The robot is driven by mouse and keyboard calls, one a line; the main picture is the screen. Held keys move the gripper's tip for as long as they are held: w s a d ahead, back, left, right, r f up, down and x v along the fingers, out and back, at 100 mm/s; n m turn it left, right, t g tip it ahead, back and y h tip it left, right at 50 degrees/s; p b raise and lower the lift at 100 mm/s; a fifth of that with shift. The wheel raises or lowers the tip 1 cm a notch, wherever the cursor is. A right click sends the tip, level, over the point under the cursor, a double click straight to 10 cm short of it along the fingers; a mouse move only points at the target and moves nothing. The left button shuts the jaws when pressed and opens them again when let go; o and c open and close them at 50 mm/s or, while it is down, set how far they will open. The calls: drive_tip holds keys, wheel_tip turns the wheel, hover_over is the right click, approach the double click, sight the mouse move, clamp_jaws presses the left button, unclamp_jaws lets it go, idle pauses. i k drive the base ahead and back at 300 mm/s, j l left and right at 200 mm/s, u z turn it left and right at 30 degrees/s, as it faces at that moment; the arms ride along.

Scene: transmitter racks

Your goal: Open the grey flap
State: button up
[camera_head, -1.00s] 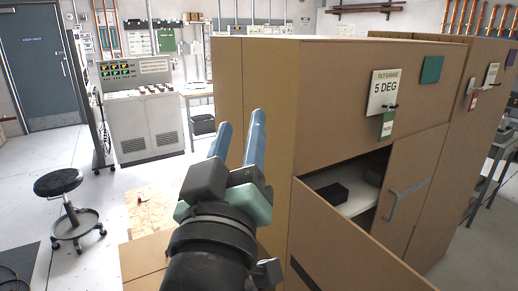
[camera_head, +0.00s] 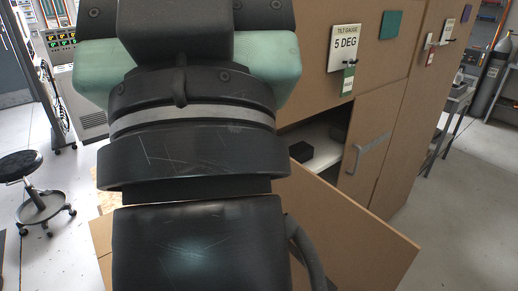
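I cannot make out a grey flap; the panels I see are brown. A brown cabinet (camera_head: 300,75) stands at centre right. Its lower left door (camera_head: 350,235) is swung out towards me. Its lower right door (camera_head: 389,105) has a grey handle (camera_head: 371,155) and looks shut. The opening between shows a white shelf (camera_head: 322,155) with a black box (camera_head: 301,151). My gripper (camera_head: 180,45) fills the upper left, close to the camera; only its body shows, with its fingertips beyond the top edge. It hides much of the cabinet's left side.
A "TILT GAUGE 5 DEG" sign (camera_head: 357,48) and a green tag (camera_head: 348,80) are on the cabinet front. A black stool (camera_head: 22,168) and a grey console (camera_head: 88,98) stand at left. A grey gas cylinder (camera_head: 492,75) is at far right. Floor at the lower right is clear.

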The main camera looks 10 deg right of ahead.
sight(374, 113)
drive_tip(key=i+l+z, duration=0.1)
drive_tip(key=z, duration=0.35)
drive_tip(key=i+l+z, duration=0.1)
drive_tip(key=z, duration=0.3)
drive_tip(key=i+l+z, duration=0.15)
drive_tip(key=z, duration=0.3)
drive_tip(key=i+z, duration=0.1)
drive_tip(key=z, duration=0.35)
drive_tip(key=i+l+u, duration=0.15)
drive_tip(key=i+u, duration=0.15)
drive_tip(key=i+l+u, duration=0.3)
drive_tip(key=i, duration=0.15)
drive_tip(key=i+u, duration=0.1)
drive_tip(key=u, duration=0.4)
drive_tip(key=l+u, duration=0.1)
drive_tip(key=u, duration=0.35)
drive_tip(key=i+l+u, duration=0.1)
drive_tip(key=u, duration=0.4)
